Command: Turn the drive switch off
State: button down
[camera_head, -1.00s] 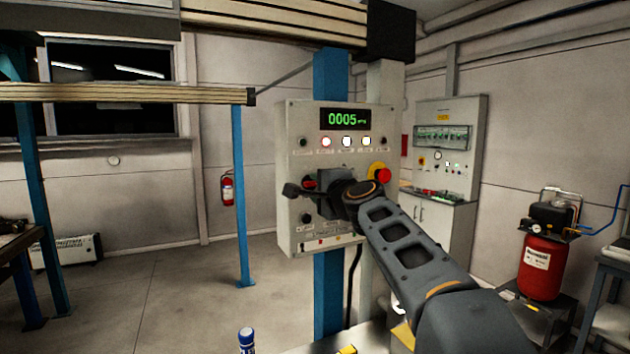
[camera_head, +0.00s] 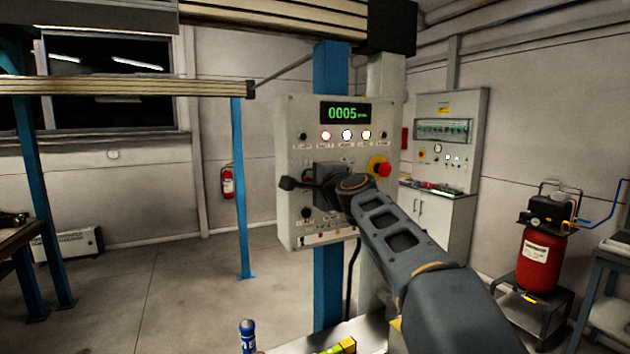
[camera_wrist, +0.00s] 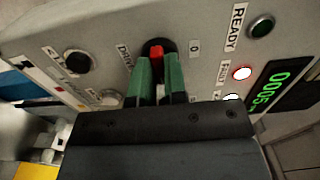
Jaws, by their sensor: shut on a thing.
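The drive switch (camera_wrist: 157,47) is a round black knob with a red handle on the grey control panel (camera_head: 292,140). In the wrist view, the lettering beside it is partly covered, and a "0" mark stands to its right. My gripper (camera_wrist: 158,68) has green fingers, one on each side of the red handle, and is shut on it. In the head view, my gripper (camera_head: 318,178) is at the panel's middle left and its wrist hides most of the switch. The handle's exact angle is hard to tell.
A red emergency-stop button (camera_head: 382,169) on yellow sits right of the switch. The panel display (camera_head: 346,113) reads 0005, with lit lamps below it. Another black knob (camera_wrist: 77,62) is left of the switch in the wrist view. A blue post (camera_head: 328,285) carries the panel.

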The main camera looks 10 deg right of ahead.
jog(key=shift+f+n+b, duration=0.1)
jog(key=shift+n+b, duration=0.2)
jog(key=shift+b, duration=0.05)
jog(key=shift+n+b, duration=5.25)
jog(key=shift+n, duration=3.35)
jog(key=c, duration=1.2)
grip_release()
jog(key=shift+o, duration=0.2)
